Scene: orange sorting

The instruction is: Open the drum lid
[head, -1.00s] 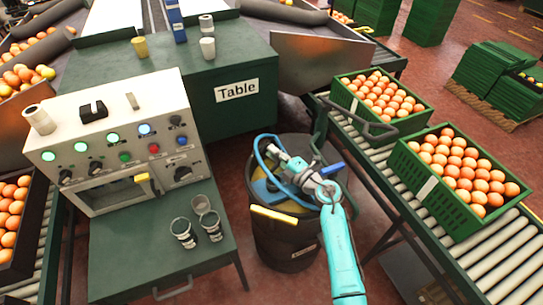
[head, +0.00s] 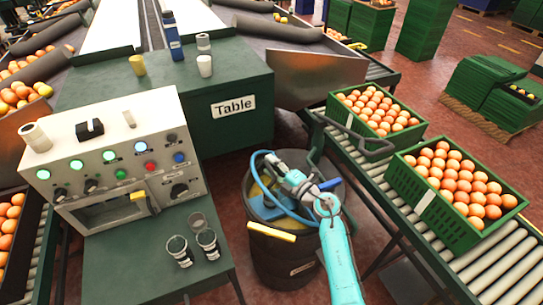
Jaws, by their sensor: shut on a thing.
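The dark drum (head: 285,262) stands on the floor between the green cabinet and the roller conveyor. Its top, the lid (head: 262,211), is partly hidden by my arm and a blue hose. A yellow bar (head: 271,231) sticks out at the drum's near left rim, and a blue bar (head: 330,184) shows at its right. My gripper (head: 273,172) is over the drum top, shut on what appears to be part of the lid. The fingertips and the exact contact are hidden. I cannot tell whether the lid is raised.
A control box (head: 120,165) with lit buttons and several cups (head: 179,250) stand on the green stand left of the drum. A table (head: 235,125) is behind. Crates of oranges (head: 455,228) sit on the roller conveyor (head: 490,270) at right, close to my arm.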

